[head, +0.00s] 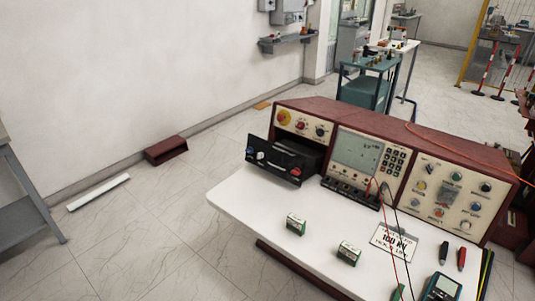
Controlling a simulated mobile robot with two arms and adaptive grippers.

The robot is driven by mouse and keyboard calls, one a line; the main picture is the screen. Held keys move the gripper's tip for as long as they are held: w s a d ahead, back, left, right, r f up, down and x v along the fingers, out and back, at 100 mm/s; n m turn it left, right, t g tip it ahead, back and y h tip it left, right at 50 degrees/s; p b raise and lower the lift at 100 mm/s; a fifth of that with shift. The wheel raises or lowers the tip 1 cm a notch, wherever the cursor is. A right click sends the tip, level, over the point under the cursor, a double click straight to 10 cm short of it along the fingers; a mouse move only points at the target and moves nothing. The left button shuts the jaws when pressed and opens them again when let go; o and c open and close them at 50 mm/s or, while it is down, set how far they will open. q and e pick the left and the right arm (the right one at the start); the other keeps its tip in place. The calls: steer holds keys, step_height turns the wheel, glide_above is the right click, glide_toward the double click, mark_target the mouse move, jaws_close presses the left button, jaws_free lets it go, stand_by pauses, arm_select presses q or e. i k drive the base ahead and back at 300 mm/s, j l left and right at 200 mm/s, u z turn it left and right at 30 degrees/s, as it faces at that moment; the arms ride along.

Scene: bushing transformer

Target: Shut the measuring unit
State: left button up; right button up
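The likely measuring unit (279,161) is a black-faced drawer with knobs and red parts. It sits in the left part of a dark red console (404,129), below a cream panel with a yellow-ringed red button. The drawer stands pulled out toward the white worktop, its black front well clear of the console face and a dark opening visible behind it. Neither of my grippers is in view.
The white worktop (247,205) carries two small green boxes (296,223) (348,253), a "100 kV" sign (395,242), red and black leads, probes and a blue meter (441,288). A teal cart (364,92) stands behind. Open floor lies left.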

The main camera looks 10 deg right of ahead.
mark_target(281, 157)
steer(key=i+j+u, duration=0.25)
steer(key=i, duration=0.2)
steer(key=i+u, duration=0.25)
steer(key=i, duration=0.15)
